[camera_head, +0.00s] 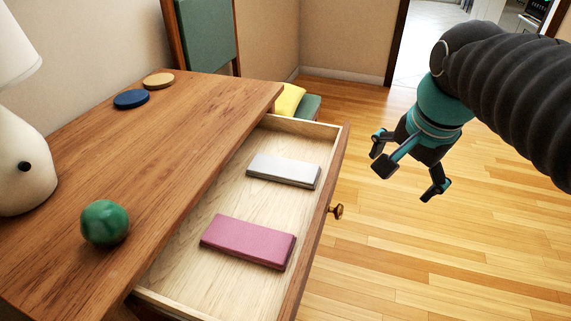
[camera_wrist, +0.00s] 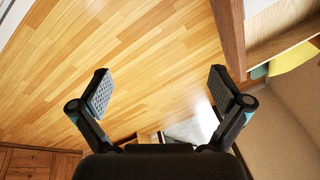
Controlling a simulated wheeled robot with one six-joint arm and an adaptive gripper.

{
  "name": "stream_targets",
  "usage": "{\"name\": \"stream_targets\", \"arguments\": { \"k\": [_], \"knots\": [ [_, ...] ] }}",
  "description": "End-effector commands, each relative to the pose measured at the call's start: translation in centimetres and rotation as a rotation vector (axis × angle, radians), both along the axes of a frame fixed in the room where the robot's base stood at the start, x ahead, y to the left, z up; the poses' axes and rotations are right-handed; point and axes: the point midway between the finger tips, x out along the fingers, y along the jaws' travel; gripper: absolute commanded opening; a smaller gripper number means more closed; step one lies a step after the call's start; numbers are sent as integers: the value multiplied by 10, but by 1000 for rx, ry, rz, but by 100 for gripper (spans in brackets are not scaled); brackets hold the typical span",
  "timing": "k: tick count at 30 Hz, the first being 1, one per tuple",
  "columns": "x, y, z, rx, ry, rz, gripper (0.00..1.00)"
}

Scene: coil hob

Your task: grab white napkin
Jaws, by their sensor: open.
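The white napkin (camera_head: 284,170) lies folded flat in the open drawer, toward its far end. A pink folded napkin (camera_head: 248,241) lies nearer in the same drawer, apart from the white one. My gripper (camera_head: 408,181) is open and empty, in the air to the right of the drawer, beyond its front panel. In the wrist view my gripper's two fingers (camera_wrist: 160,92) are spread with only the wooden floor between them. A small pale patch at the top right of the wrist view may be the white napkin, cut off by the frame edge.
The drawer (camera_head: 175,277) is pulled out, its front panel with a brass knob (camera_head: 336,211) facing my arm. On the wooden tabletop (camera_head: 185,140) are a green ball (camera_head: 105,223), a blue disc (camera_head: 131,99), a tan disc (camera_head: 158,81) and a white lamp (camera_head: 22,165). A chair stands behind.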

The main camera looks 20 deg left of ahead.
Motion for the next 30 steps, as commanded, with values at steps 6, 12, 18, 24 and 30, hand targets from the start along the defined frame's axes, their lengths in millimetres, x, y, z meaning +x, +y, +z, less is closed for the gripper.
{"name": "stream_targets", "arguments": {
  "k": [6,12,18,24,30],
  "knots": [
    [57,73,23,83,139,-337,100],
    [92,147,28,105,243,-660,100],
    [107,205,23,98,293,-908,100],
    [110,229,18,90,307,-1020,100],
    [110,230,-10,87,308,-1032,100]
  ]
}}
